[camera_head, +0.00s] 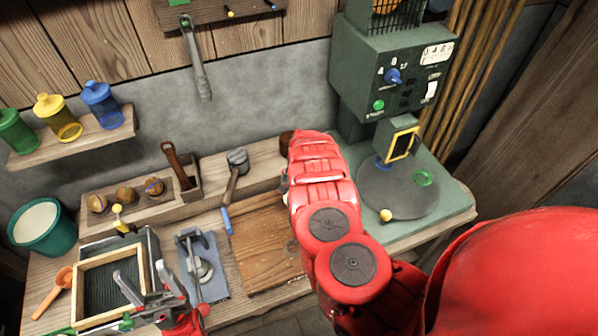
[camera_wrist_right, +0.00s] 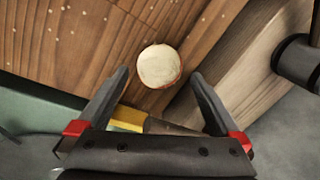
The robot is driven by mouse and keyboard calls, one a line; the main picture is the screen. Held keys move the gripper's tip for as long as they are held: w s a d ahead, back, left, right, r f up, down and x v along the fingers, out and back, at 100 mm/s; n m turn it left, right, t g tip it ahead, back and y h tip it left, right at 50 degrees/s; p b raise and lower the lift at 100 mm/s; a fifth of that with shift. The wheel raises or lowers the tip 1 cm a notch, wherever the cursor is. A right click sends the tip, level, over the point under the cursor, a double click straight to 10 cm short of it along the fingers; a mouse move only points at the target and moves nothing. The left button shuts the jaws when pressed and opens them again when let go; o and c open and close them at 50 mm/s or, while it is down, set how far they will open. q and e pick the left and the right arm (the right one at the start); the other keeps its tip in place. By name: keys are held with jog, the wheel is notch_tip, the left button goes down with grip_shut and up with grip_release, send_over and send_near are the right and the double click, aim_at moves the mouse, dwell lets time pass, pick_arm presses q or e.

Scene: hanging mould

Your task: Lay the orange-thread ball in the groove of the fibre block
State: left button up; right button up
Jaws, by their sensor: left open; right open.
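Several small tan balls sit in a row on the wooden rack at the left: a left ball (camera_head: 97,203), a middle ball (camera_head: 125,195) and a right ball (camera_head: 154,186) with a bluish band. I cannot tell which has orange thread. I cannot make out the fibre block or its groove for certain. My left gripper (camera_head: 142,280) is open and empty above the wooden-framed tray (camera_head: 85,262). My right gripper (camera_wrist_right: 160,77) is open, with a cream round thing with a brown rim (camera_wrist_right: 160,65) between and just beyond its fingertips; the head view hides these fingers behind my arm.
A blue clamp plate (camera_head: 202,265) lies left of the board. A green machine (camera_head: 390,75) with a round plate (camera_head: 398,190) stands at the right. A teal bucket (camera_head: 42,228) stands at the far left.

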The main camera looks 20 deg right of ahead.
notch_tip(320, 180, up, 14)
jog(key=s+d+p, duration=0.1)
jog(key=s+p, duration=0.1)
jog(key=p, duration=0.1)
jog(key=shift+s+r, duration=0.15)
jog(key=shift+s, duration=0.05)
jog(key=shift+d, duration=0.1)
